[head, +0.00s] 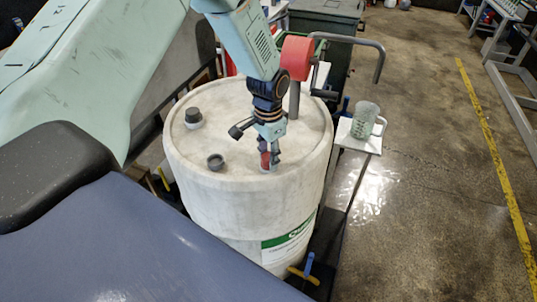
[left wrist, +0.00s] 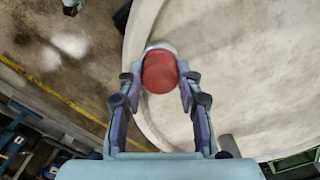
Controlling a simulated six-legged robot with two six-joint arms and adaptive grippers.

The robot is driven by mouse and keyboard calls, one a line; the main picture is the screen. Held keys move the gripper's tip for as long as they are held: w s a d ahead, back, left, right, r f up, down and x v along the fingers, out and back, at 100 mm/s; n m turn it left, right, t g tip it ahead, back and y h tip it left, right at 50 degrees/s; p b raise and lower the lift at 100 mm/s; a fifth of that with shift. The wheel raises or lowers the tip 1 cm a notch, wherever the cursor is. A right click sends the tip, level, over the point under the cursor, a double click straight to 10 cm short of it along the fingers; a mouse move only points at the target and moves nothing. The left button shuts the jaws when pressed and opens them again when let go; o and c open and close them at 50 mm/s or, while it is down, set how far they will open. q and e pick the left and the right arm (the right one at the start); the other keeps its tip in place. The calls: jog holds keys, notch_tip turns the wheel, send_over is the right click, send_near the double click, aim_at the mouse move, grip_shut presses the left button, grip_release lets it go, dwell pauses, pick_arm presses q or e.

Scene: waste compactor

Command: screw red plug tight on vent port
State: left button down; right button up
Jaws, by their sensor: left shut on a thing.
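The red plug (left wrist: 160,72) is between the fingertips of my left gripper (left wrist: 160,82), which is shut on it. In the head view my left gripper (head: 268,150) points down at the drum top near its front right rim, with a little of the red plug (head: 265,160) showing. The vent port (left wrist: 160,47) shows as a pale ring around the far edge of the plug; the plug hides the rest. I cannot tell how deep the plug sits. The white drum (head: 215,205) stands upright. My right gripper is not in view.
On the drum top are a dark grey cap (head: 193,117) and a small grey cup-shaped piece (head: 216,162). A red cylinder with a crank (head: 297,57) stands on a post behind. A clear jug (head: 366,120) sits on a small stand at right. Open floor lies beyond.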

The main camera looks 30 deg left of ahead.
pick_arm(q)
jog(key=m, duration=0.3)
jog(key=shift+m, duration=0.4)
jog(key=c, duration=0.8)
grip_release()
jog(key=shift+c, duration=0.5)
